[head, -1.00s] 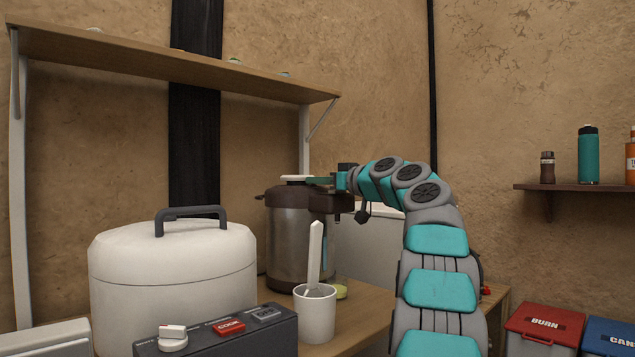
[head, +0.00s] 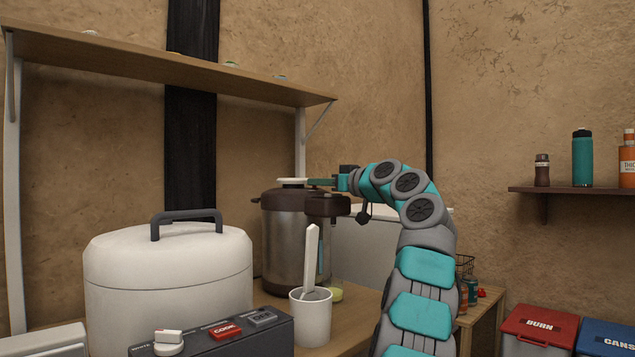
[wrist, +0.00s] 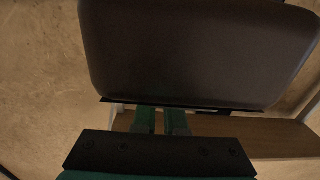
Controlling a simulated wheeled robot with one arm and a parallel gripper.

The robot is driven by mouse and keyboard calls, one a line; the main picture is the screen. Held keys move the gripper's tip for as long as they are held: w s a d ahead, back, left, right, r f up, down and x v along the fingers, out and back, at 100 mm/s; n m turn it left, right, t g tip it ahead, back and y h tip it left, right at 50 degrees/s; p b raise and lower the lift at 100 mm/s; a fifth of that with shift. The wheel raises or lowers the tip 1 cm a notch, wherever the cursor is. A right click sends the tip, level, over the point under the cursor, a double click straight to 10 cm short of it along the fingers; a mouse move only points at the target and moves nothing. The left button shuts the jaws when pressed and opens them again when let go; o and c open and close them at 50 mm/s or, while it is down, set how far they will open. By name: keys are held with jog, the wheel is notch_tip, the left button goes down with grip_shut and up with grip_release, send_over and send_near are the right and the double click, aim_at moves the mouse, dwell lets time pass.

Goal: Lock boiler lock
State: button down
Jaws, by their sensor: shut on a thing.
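The boiler (head: 292,240) is a steel urn with a dark brown top and a pale cap (head: 292,182), standing on the wooden counter behind the white cup. My gripper (head: 318,183) reaches in from the right at the height of the boiler's top. Its green fingers are close together, shut on a part of the boiler's top. In the wrist view, a large dark brown block (wrist: 200,50) fills the upper middle, and my gripper's fingers (wrist: 160,121) run up to its lower edge. The fingertips and what they hold are hidden, so the lock itself cannot be made out.
A white cup (head: 311,318) with a white utensil stands in front of the boiler. A large white pot (head: 165,275) and a dark control panel (head: 225,338) are at the left. A wooden shelf (head: 180,65) hangs above. Red (head: 540,330) and blue bins are at lower right.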

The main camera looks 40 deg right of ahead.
aim_at(345, 197)
jog(key=c, duration=1.3)
grip_release()
jog(key=shift+d+f, duration=0.35)
jog(key=shift+f, duration=0.1)
jog(key=o, duration=0.3)
jog(key=shift+r, duration=0.1)
jog(key=shift+o, duration=0.2)
jog(key=shift+a, duration=0.1)
jog(key=shift+s+d+b, duration=0.15)
jog(key=shift+s+b, duration=0.45)
jog(key=shift+s, duration=1.35)
jog(key=shift+s+d+b, duration=0.15)
jog(key=shift+s+b, duration=0.4)
jog(key=shift+s, duration=1.35)
